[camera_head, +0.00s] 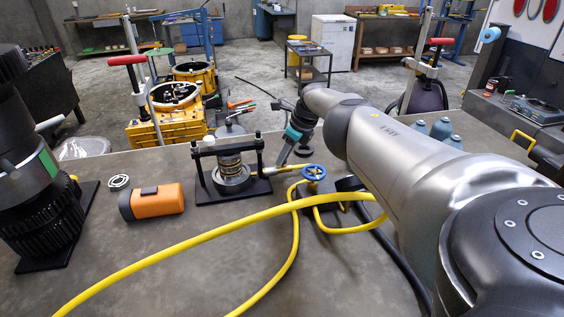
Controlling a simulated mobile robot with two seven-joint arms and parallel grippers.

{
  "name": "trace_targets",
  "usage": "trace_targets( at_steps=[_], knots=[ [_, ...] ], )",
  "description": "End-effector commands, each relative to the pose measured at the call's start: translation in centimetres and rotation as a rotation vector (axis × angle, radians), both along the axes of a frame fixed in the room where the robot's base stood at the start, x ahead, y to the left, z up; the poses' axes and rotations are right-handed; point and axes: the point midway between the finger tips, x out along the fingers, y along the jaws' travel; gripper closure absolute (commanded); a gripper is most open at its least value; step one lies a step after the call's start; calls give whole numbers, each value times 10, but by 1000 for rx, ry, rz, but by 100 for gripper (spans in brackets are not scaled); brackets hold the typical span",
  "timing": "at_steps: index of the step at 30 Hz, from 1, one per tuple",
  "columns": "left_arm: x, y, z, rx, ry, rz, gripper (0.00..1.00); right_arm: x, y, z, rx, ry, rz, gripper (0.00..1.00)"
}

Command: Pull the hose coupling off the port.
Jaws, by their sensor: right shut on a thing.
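A yellow hose (180,246) curves across the bench. A brass-yellow coupling piece (272,170) lies between a black press-like fixture (232,178) and a valve with a blue handwheel (314,172). My right arm reaches in from the right, and its gripper (282,160) points down at the coupling piece. The gripper is small in view; its fingers appear shut on the coupling. Whether the coupling is still seated on the port cannot be told, as the joint is too small and partly covered. My left gripper is not in view.
An orange block-shaped case (151,201) and a metal ring (119,182) lie left of the fixture. A tall black gear stack (45,205) stands at the far left. Several blue-grey bottles (441,129) stand behind my arm. The front middle of the bench is clear except for hose.

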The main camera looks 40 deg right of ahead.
Motion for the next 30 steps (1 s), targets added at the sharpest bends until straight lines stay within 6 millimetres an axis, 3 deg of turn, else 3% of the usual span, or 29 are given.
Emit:
trace_targets(
  at_steps=[8, 9, 17, 30],
  knots=[
    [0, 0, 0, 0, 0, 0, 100, -2, -6, 2, -8, -1, -9, 100],
    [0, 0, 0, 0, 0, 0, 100, -2, -6, 2, -9, -2, -10, 65],
    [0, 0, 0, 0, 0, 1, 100, -2, -5, 1, -6, 1, -7, 36],
    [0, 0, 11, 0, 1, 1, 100, -4, -3, 7, -2, 4, -3, 36]
  ],
)
